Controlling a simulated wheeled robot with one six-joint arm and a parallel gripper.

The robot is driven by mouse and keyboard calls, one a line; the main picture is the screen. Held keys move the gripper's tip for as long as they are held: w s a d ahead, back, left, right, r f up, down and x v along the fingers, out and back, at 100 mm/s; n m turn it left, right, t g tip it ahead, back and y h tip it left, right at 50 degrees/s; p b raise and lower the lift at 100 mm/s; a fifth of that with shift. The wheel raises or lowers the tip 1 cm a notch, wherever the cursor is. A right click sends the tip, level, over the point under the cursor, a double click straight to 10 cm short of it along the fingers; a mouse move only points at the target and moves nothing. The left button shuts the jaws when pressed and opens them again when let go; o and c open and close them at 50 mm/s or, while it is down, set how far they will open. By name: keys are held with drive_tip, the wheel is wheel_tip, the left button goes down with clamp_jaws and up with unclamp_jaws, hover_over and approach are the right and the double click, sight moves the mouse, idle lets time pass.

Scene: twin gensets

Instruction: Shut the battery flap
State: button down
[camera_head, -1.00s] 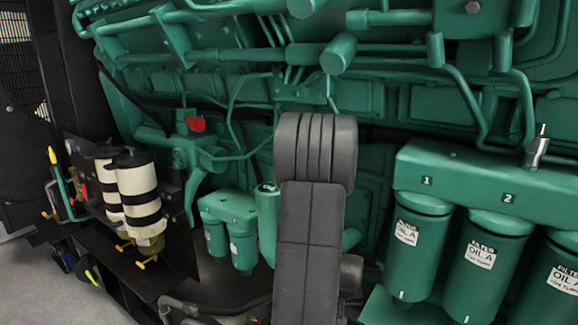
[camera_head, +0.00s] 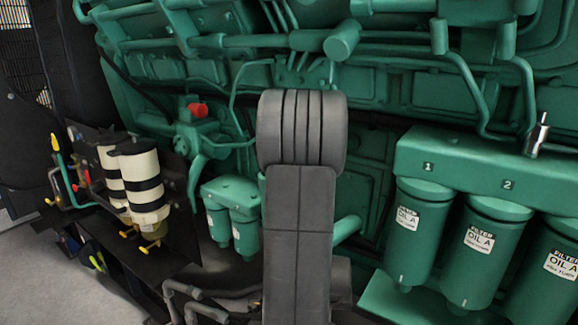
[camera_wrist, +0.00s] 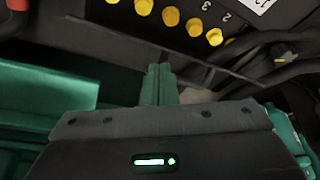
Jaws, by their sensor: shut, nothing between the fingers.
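In the wrist view a dark battery box (camera_wrist: 120,22) with a row of yellow caps (camera_wrist: 172,16) and pale numbers lies at the top. A dark plate edge runs slantwise below the caps at the right; I cannot tell whether it belongs to the battery flap. My gripper (camera_wrist: 159,67) points up the picture toward the box, its fingers together with nothing between them. They appear apart from the caps; I cannot tell whether they touch the dark surface. In the head view my arm hides the gripper, and I cannot make out the flap.
In the head view a green engine with pipes fills the back. Green oil filters (camera_head: 471,255) hang at the right and smaller ones (camera_head: 245,235) left of my arm. Cream cylinders (camera_head: 140,185) stand at the left. In the wrist view a green block (camera_wrist: 45,88) lies left of my gripper.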

drive_tip(key=shift+s+a+r+p, duration=0.25)
drive_tip(key=shift+s+r+p, duration=0.05)
drive_tip(key=shift+p, duration=0.45)
drive_tip(key=s+r, duration=0.1)
drive_tip(key=s+a+r, duration=0.2)
drive_tip(key=shift+r, duration=0.4)
idle(0.6)
drive_tip(key=shift+w+d+f+b, duration=0.15)
drive_tip(key=shift+w+d+f, duration=0.25)
drive_tip(key=shift+w+f, duration=0.3)
drive_tip(key=shift+w+d+f+b, duration=0.1)
drive_tip(key=shift+w+d+f, duration=0.4)
drive_tip(key=shift+f, duration=0.35)
drive_tip(key=shift+w+d+f+b, duration=0.15)
drive_tip(key=shift+w+d+f, duration=0.2)
drive_tip(key=shift+w+f, duration=0.35)
drive_tip(key=shift+w+d+f, duration=0.25)
drive_tip(key=shift+w, duration=0.05)
